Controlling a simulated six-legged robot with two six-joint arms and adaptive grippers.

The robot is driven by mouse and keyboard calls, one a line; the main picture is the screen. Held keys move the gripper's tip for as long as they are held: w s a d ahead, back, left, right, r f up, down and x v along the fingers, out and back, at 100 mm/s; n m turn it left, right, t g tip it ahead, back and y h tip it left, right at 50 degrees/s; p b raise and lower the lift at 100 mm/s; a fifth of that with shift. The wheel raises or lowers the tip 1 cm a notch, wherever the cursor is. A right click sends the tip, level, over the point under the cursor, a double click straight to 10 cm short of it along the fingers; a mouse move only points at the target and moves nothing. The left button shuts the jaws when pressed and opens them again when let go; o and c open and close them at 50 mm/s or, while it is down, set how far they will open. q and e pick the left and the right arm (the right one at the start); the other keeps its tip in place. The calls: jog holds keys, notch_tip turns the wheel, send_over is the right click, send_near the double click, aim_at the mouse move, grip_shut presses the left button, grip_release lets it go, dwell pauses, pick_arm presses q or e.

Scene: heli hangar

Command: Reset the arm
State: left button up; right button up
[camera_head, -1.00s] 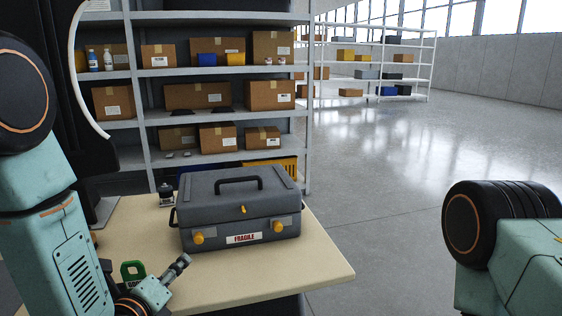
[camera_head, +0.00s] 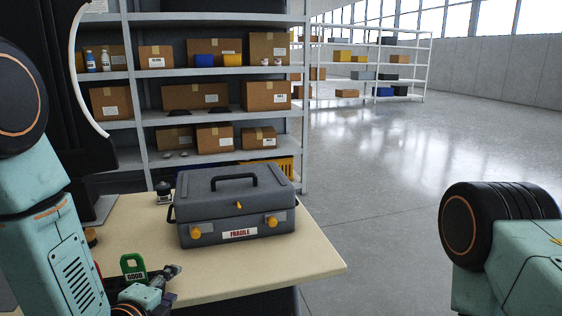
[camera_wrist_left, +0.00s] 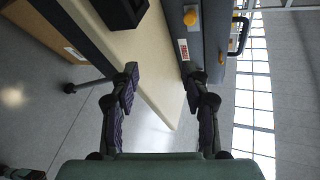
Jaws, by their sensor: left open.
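My left arm comes down at the left of the head view. Its gripper (camera_head: 168,274) is low over the near left part of the table, in front of the grey toolbox and apart from it, partly hidden by its own wrist. In the left wrist view the two dark fingers (camera_wrist_left: 160,90) are spread wide with nothing between them but the table edge and floor beyond. Part of my right arm shows at the right edge of the head view; its gripper is out of the picture.
A closed grey toolbox (camera_head: 230,208) with a FRAGILE label stands on the beige table (camera_head: 290,258). A green GOOD tag (camera_head: 133,268) is beside my left gripper. A small dark object (camera_head: 164,193) stands behind. Shelves with boxes (camera_head: 215,95) are beyond; open floor (camera_head: 390,190) lies right.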

pick_arm(q)
jog(key=s+f+n+g, duration=0.4)
jog(key=s+f+n, duration=0.3)
jog(key=s, duration=0.4)
jog(key=s+f+n+g, duration=0.5)
jog(key=s+f+n, duration=0.2)
jog(key=s, duration=0.4)
jog(key=s+f+n+g+y, duration=0.1)
jog(key=s+f+n+g, duration=0.3)
jog(key=s+f+n, duration=0.3)
jog(key=s+f, duration=0.1)
jog(key=s, duration=0.4)
jog(key=shift+a+f, duration=0.2)
jog(key=shift+a, duration=0.05)
